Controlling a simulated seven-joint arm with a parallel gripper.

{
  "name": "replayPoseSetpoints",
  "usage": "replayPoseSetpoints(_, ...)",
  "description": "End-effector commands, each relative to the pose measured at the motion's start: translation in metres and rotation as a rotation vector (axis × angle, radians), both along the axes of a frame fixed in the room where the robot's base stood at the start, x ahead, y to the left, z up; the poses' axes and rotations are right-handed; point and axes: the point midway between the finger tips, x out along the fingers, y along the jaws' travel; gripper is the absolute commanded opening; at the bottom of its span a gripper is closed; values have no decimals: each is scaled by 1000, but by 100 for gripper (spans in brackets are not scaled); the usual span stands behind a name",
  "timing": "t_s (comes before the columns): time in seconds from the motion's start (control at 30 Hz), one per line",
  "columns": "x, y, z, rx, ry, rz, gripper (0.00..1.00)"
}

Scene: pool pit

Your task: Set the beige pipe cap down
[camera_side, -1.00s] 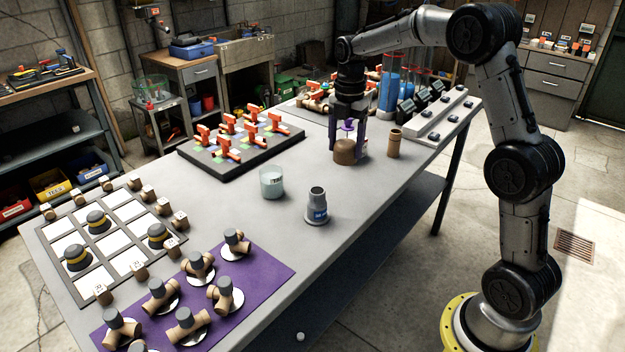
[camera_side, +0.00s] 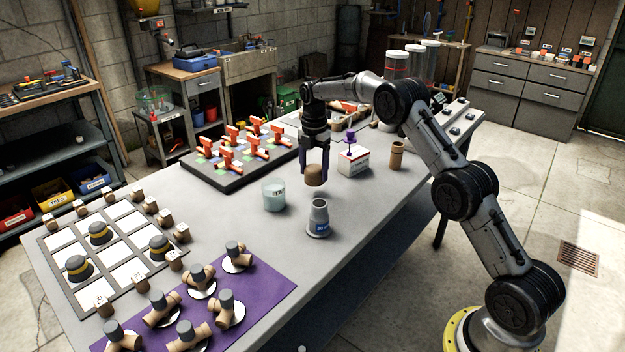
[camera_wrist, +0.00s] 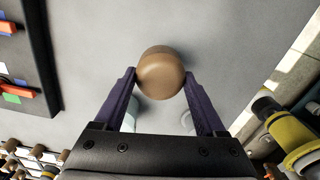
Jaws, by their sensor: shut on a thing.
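The beige pipe cap (camera_side: 315,175) shows as a brown-tan domed piece. My gripper (camera_side: 313,172) is shut on it, with the two purple fingers on either side, and holds it above the grey table (camera_side: 250,238). In the wrist view the cap (camera_wrist: 161,73) sits between the fingertips of my gripper (camera_wrist: 160,80), and bare table shows beyond it. The cap's underside is hidden.
A white box (camera_side: 353,161) with a purple piece on top and a tan cylinder (camera_side: 397,154) stand right of the cap. A pale jar (camera_side: 273,195) and a grey reducer (camera_side: 318,217) stand nearer. A dark board (camera_side: 233,178) with orange-handled valves lies left.

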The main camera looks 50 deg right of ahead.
Motion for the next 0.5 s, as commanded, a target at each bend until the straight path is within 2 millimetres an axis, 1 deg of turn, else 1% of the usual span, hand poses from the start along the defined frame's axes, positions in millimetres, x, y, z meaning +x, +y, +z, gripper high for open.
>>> replayPoseSetpoints(0.17, 5, -2, -7, 0, 0, 0, 18)
replayPoseSetpoints(0.23, 9, -3, -13, 0, 1, 0, 18)
replayPoseSetpoints(0.4, 7, -2, -36, 1, 2, 0, 18)
replayPoseSetpoints(0.5, 8, -2, -40, 0, -1, 0, 18)
